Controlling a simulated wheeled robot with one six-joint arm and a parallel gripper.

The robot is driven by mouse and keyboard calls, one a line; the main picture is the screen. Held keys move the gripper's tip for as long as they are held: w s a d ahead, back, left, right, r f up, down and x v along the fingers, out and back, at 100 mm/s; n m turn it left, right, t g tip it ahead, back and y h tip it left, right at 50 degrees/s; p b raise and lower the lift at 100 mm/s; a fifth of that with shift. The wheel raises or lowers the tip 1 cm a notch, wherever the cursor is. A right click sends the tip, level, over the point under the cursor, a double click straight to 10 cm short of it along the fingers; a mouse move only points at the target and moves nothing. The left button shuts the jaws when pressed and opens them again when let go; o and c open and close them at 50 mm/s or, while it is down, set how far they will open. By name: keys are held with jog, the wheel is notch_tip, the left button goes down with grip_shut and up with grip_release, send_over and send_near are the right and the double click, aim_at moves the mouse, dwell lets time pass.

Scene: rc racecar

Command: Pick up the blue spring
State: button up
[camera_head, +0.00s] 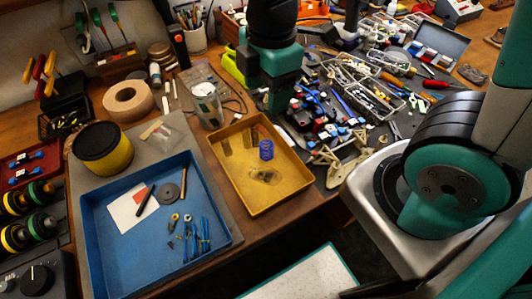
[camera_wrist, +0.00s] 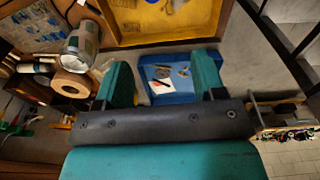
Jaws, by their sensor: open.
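The blue spring (camera_head: 266,150) stands upright in the yellow tray (camera_head: 272,204), near its back right side in the head view. My gripper (camera_head: 280,100) is above and behind the tray, apart from the spring. In the wrist view my gripper (camera_wrist: 163,70) has its two teal fingers spread, with nothing held between them. The yellow tray (camera_wrist: 133,41) shows at the top of the wrist view, partly cut off.
A blue tray (camera_head: 103,262) with small parts lies left of the yellow tray. A clear jar (camera_head: 207,106) stands close behind the yellow tray. Loose parts and a clutter of tools (camera_head: 345,110) fill the right. A yellow-sided round tub (camera_head: 117,158) stands at the left.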

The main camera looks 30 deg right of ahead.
notch_tip(320, 180, down, 2)
jog(key=w+n, duration=0.1)
jog(key=n, duration=0.1)
send_over(267, 155)
jog(key=shift+n+h, duration=0.3)
jog(key=shift+h, duration=0.1)
notch_tip(267, 155, down, 12)
jog(key=shift+r, duration=0.15)
jog(key=shift+f+p, duration=0.75)
jog(key=shift+f, duration=2.15)
jog(key=c, duration=1)
jog(key=shift+r+p, duration=2.15)
jog(key=shift+r, duration=10.3)
